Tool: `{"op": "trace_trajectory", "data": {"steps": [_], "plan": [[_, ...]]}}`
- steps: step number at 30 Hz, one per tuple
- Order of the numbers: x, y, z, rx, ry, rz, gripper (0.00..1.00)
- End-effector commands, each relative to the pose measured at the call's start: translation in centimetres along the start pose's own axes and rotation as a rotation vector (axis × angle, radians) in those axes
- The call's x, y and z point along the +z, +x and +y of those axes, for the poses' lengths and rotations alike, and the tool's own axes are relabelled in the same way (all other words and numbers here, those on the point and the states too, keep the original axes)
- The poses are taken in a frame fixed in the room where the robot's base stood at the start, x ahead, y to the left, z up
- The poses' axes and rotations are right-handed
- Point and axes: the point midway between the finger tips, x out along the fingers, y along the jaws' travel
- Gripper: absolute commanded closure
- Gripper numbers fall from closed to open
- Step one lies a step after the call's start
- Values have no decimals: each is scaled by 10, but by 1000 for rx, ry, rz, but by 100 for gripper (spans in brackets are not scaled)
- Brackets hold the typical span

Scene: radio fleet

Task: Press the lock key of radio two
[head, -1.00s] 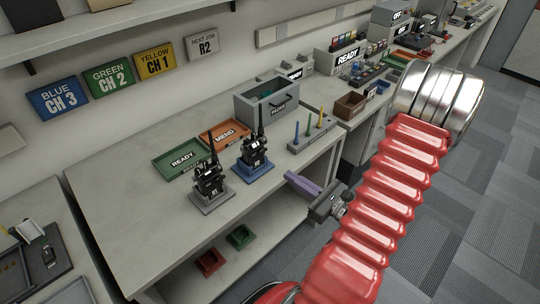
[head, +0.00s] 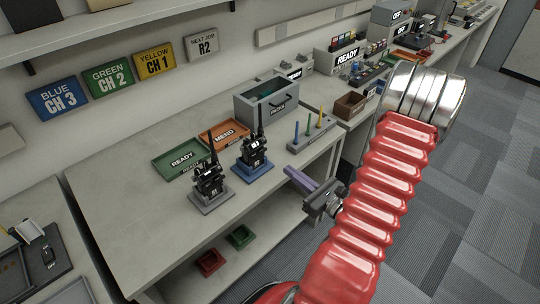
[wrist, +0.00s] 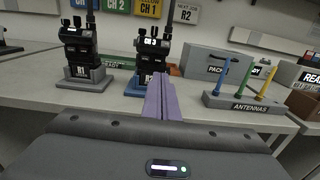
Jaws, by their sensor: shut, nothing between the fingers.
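Radio two (head: 254,150) is a black handset upright in a blue stand (head: 256,173) on the bench. In the wrist view radio two (wrist: 151,60) stands just left of centre, behind the purple fingertips, which hide part of its lower front. My gripper (head: 289,170) is shut and empty, in front of the bench edge, to the right of radio two and apart from it. The wrist view shows the gripper (wrist: 162,80) pointing toward the radio and its stand. The lock key is too small to make out.
Radio one (head: 209,180) stands in a grey stand left of radio two. An antenna rack (head: 312,135) and a grey box (head: 272,100) stand to the right and behind. Green (head: 170,166) and orange (head: 238,131) trays lie behind the radios. The front left bench top is clear.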

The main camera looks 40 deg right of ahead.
Motion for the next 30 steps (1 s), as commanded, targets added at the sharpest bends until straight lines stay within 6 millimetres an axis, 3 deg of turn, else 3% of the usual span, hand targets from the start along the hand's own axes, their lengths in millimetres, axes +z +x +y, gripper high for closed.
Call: {"op": "trace_trajectory", "data": {"steps": [24,30], "plan": [[0,93,1,4,-1,0,100],[0,106,1,2,-1,0,100]]}}
